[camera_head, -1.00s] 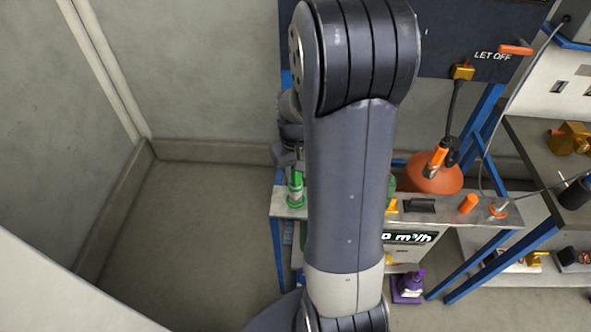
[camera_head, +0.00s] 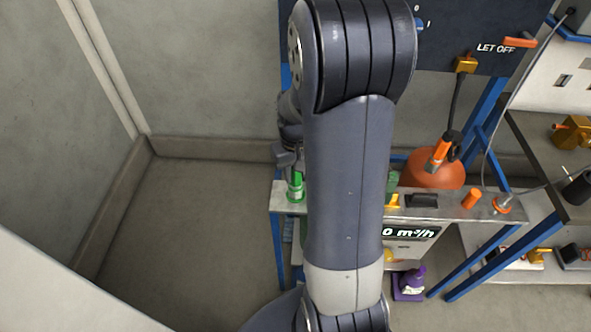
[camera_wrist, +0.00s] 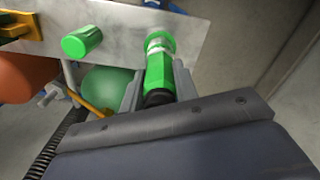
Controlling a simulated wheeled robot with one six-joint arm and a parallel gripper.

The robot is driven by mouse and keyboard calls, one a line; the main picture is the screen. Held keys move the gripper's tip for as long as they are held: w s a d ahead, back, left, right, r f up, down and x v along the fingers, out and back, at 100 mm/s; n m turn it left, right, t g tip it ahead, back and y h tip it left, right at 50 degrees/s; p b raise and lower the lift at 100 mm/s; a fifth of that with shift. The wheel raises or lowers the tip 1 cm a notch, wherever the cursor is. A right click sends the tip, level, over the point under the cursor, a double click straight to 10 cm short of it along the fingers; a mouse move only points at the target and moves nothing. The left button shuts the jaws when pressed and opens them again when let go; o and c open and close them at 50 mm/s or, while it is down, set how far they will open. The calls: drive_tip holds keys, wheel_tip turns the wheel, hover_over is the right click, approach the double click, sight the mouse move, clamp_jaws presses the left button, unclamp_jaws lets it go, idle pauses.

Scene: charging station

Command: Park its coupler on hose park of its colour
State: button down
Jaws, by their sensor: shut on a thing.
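My gripper (camera_wrist: 157,85) is shut on the green coupler (camera_wrist: 162,76), whose black lower end faces the wrist camera. Beyond the coupler, in line with it, is the green hose park (camera_wrist: 160,41), a green ring with a metal part on the pale shelf. The coupler's far end meets or nearly meets the park; I cannot tell whether it is fully seated. In the head view, the gripper (camera_head: 286,158) is partly hidden behind my arm, and the green coupler (camera_head: 297,181) stands roughly upright above the green ring on the shelf's left end.
A green cylinder (camera_wrist: 82,41) stands on the shelf beside the park. An orange tank (camera_head: 433,169) is behind. Floor at left is clear.

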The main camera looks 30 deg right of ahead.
drive_tip(key=c, duration=1)
unclamp_jaws()
wheel_tip(320, 180, up, 11)
drive_tip(key=shift+f, duration=0.1)
drive_tip(key=shift+f, duration=0.1)
wheel_tip(320, 180, down, 10)
drive_tip(key=shift+f, duration=0.25)
drive_tip(key=shift+r+p, duration=0.5)
drive_tip(key=shift+f, duration=0.1)
